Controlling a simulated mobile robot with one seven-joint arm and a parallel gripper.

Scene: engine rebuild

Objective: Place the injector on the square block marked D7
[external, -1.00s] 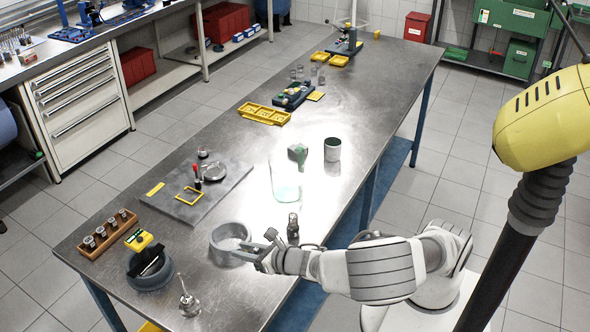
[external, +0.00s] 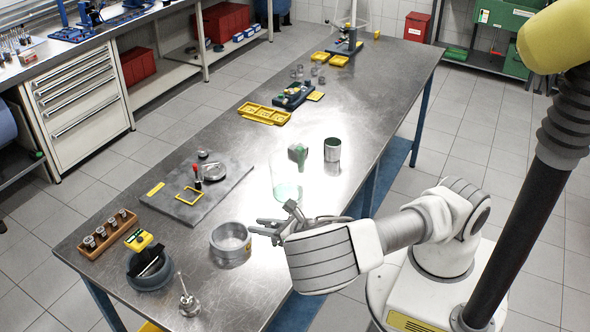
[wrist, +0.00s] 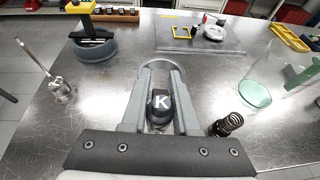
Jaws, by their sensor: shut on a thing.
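My gripper (wrist: 160,100) is shut on a dark part marked K (wrist: 160,104), which sits between the two grey fingers. Its lower end is hidden, and I cannot tell for certain that it is the injector. In the external view my gripper (external: 264,230) is over the near side of the steel table, just right of a grey ring (external: 230,242). The ring also shows just ahead of the fingertips in the wrist view (wrist: 160,63). I can read no D7 mark on any block in either view.
A dark coil spring (wrist: 227,124) stands right of my fingers. A glass jar (wrist: 256,92) is beyond it. An oil can (wrist: 61,88) and a round grey pot (wrist: 96,50) are at left. A grey mat (wrist: 185,42) and a rack (external: 107,232) lie further back.

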